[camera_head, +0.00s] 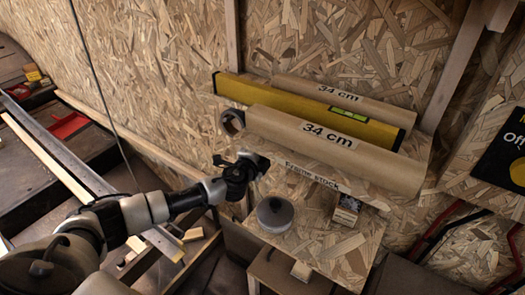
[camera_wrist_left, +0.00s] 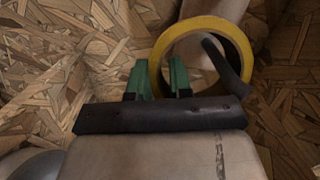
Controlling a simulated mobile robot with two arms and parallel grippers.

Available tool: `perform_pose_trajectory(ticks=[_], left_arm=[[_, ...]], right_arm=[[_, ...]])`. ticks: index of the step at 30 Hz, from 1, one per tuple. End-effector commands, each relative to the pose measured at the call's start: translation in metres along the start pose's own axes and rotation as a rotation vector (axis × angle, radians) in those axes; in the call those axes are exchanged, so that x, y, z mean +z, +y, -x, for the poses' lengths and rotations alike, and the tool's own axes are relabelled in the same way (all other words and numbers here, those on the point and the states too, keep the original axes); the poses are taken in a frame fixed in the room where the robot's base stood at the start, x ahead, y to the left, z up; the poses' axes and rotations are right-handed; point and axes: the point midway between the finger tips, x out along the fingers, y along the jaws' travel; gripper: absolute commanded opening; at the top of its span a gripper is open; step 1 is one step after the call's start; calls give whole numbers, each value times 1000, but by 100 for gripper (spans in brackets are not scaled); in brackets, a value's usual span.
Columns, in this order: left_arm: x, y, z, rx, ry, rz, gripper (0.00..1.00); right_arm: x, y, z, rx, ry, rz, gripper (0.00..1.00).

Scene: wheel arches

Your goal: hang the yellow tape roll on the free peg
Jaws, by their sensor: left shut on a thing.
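The yellow tape roll (camera_wrist_left: 236,38) is a yellow ring with a dark inner face, in the left wrist view. My left gripper (camera_wrist_left: 160,78) is shut on the left part of its rim, between green finger pads. A dark rod-like peg (camera_wrist_left: 226,66) shows across the roll's opening and over its lower right rim. I cannot tell whether it passes through the hole. In the head view my left gripper (camera_head: 258,164) is above the wooden ledge's left end, and no yellow of the roll is clear there. My right gripper is not in view.
Two brown tubes marked 34 cm (camera_head: 345,150) and a yellow level (camera_head: 310,108) lie on a chipboard shelf. A dark ring (camera_head: 232,122) is by the front tube's left end. A grey round tin (camera_head: 275,213) and a small box (camera_head: 347,208) stand below.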

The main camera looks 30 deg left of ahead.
Motion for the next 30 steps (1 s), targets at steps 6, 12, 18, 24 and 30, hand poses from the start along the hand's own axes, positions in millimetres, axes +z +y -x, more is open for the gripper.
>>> perform_pose_trajectory(ticks=[6,12,18,24,30], left_arm=[[0,0,0,-1,0,0,0],[0,0,0,-1,0,0,35],[0,0,0,0,0,0,50],[0,1,2,1,0,0,50],[1,2,28,3,1,0,50]], right_arm=[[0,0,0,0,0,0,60],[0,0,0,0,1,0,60],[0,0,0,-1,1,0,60],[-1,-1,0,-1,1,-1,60],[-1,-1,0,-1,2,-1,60]])
